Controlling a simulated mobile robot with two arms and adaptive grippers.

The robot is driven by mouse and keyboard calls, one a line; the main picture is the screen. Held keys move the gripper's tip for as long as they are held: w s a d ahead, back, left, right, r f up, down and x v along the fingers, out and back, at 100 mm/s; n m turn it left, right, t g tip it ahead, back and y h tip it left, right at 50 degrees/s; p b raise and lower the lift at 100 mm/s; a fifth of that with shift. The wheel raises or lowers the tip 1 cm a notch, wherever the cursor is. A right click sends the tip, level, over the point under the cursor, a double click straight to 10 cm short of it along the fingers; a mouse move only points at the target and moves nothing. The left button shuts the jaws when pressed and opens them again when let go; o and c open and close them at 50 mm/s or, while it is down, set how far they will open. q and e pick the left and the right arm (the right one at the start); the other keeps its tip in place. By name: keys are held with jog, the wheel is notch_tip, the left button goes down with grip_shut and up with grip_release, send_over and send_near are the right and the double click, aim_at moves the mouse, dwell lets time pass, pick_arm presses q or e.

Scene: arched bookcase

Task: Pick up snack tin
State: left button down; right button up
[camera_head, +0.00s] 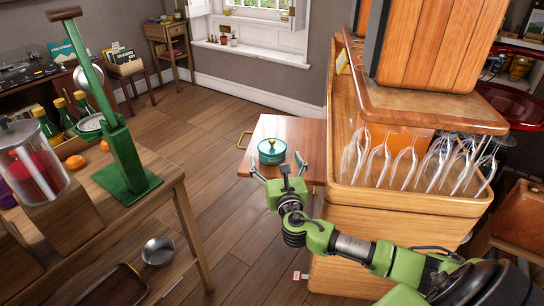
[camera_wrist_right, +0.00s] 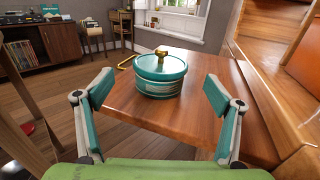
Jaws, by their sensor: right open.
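The snack tin (camera_head: 272,151) is a round teal tin with a pale band and a gold knob on its lid. It stands upright on a small brown wooden surface (camera_head: 292,128) beside the bookcase. My right gripper (camera_head: 277,172) is open just in front of the tin. In the right wrist view the tin (camera_wrist_right: 160,75) sits beyond the gap between the two open fingers (camera_wrist_right: 160,92), roughly centred and not touching them. My left gripper is not in view.
A gold handle (camera_head: 243,140) sticks out at the surface's left edge. A wooden table (camera_head: 110,195) with a green stand and bottles is at left. Open floor lies between.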

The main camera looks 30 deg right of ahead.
aim_at(272, 147)
jog(key=b+x, duration=0.1)
jog(key=x, duration=0.4)
jog(key=shift+w+d, duration=0.25)
jog(key=shift+w, duration=0.1)
jog(key=shift+w+d, duration=0.25)
jog(key=shift+w, duration=0.3)
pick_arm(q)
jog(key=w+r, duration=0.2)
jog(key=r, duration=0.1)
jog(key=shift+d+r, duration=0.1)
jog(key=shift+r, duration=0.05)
pick_arm(e)
jog(key=shift+r, duration=0.1)
jog(key=c, duration=1.2)
